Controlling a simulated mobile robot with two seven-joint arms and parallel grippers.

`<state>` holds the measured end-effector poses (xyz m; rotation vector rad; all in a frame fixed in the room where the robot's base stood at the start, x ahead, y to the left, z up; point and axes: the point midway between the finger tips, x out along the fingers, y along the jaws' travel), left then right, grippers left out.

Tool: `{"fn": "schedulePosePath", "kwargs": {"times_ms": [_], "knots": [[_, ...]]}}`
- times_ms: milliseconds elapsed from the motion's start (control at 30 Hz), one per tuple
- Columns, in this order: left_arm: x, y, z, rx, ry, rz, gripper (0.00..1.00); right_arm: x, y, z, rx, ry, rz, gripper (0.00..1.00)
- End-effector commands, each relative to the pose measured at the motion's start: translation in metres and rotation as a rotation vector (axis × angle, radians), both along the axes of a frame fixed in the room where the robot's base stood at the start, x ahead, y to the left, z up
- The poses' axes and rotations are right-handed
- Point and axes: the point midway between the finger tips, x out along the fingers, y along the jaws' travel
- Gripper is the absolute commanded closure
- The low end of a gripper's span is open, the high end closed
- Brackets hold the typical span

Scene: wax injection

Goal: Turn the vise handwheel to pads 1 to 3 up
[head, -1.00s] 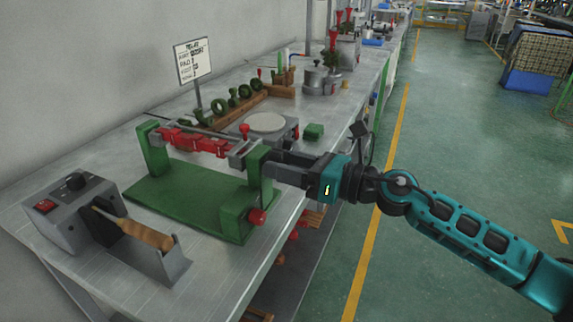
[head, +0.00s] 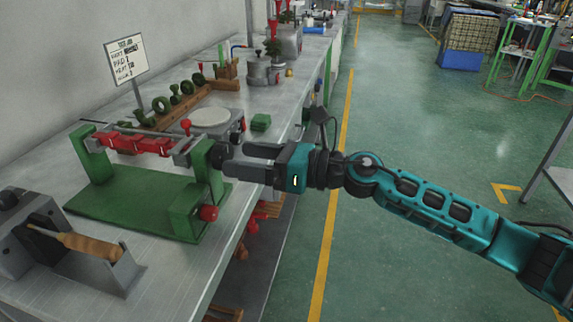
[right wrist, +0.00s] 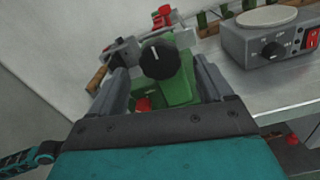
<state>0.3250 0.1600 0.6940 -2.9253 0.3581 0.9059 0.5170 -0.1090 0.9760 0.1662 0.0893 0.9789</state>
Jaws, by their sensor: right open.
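The vise is a green frame (head: 135,205) with a row of red pads (head: 133,144) on a bar between two posts. Its handwheel is a dark round knob (head: 218,155) on the outer side of the right post, partly hidden in the head view. In the right wrist view the black knob (right wrist: 160,60) with a white mark shows between the fingers. My right gripper (head: 234,160) is open, its fingers pointing left at the knob, one higher and one lower in the picture. I cannot tell whether they touch it. My left gripper is not in view.
A red ball knob (head: 208,213) sits low on the vise's near side. A grey machine with a wooden-handled tool (head: 75,243) stands at the near left. A round-plate device (head: 210,118), a green block (head: 261,122) and a sign (head: 127,60) stand behind. The aisle at right is clear.

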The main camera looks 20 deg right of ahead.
Motion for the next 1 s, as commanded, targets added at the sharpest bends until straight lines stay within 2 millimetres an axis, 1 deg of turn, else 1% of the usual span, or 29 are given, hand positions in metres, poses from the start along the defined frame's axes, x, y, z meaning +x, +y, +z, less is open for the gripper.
{"fn": "schedulePosePath", "kwargs": {"times_ms": [33,200,400,633,1000], "knots": [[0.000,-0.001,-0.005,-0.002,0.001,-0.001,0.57,-0.007,-0.011,-0.006,-0.003,0.003,-0.002,0.20],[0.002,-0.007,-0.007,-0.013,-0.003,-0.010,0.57,-0.028,-0.042,-0.006,-0.006,0.003,-0.001,0.20],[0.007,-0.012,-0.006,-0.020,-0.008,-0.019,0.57,-0.045,-0.067,-0.004,-0.002,0.004,0.000,0.20],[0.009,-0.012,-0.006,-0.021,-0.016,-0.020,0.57,-0.054,-0.080,-0.002,-0.002,0.002,0.001,0.20],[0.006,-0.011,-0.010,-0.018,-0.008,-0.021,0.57,-0.055,-0.081,0.000,-0.001,0.000,0.001,0.20]]}}
